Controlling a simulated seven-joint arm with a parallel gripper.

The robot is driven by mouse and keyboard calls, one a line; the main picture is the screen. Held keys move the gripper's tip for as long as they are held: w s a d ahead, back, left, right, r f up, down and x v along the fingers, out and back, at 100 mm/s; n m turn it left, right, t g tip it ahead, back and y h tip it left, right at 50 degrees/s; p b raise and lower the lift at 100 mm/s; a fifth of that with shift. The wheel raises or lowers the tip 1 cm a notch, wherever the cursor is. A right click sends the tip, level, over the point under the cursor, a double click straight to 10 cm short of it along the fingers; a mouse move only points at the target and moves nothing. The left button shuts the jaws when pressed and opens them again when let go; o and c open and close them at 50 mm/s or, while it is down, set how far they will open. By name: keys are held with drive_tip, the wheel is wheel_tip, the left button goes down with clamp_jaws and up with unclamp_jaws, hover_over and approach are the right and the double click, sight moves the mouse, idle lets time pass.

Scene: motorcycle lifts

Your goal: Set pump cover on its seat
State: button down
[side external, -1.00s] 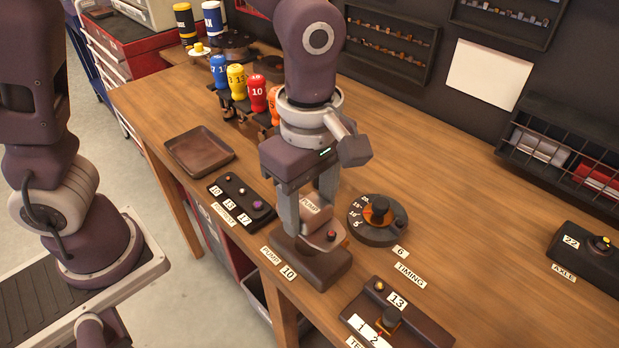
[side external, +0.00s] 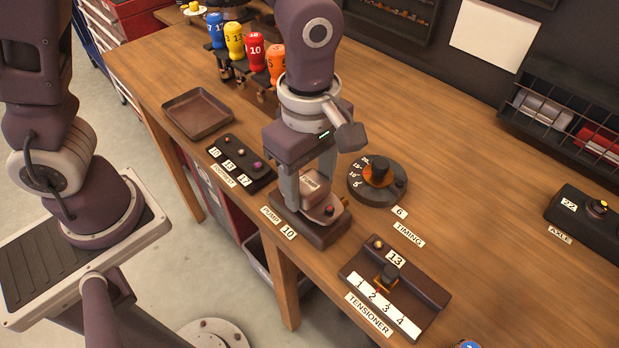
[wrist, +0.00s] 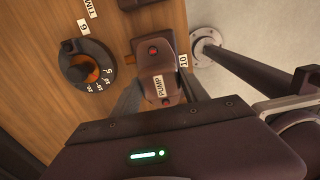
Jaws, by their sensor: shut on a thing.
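The timing dial (side external: 378,181) stands close to the right of the seat. The tensioner block (side external: 420,286) is in front, the footrest block (side external: 240,163) to the left.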

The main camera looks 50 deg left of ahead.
drive_tip(key=shift+f, duration=0.85)
idle(0.5)
drive_tip(key=shift+c, duration=2.4)
unclamp_jaws()
wheel_tip(320, 180, up, 7)
drive_tip(key=shift+f, duration=0.2)
drive_tip(key=shift+a+r, duration=0.1)
drive_tip(key=shift+r, duration=0.25)
drive_tip(key=s+a+r+m+t, duration=0.2)
drive_tip(key=s+a+r+m, duration=0.2)
drive_tip(key=a+m, duration=0.3)
drive_tip(key=s+a+r+m+t, duration=0.3)
drive_tip(key=s+a+m, duration=0.4)
drive_tip(key=m, duration=0.4)
drive_tip(key=shift+a+r+t, duration=0.3)
drive_tip(key=shift+a+r, duration=0.05)
drive_tip(key=shift+r, duration=0.3)
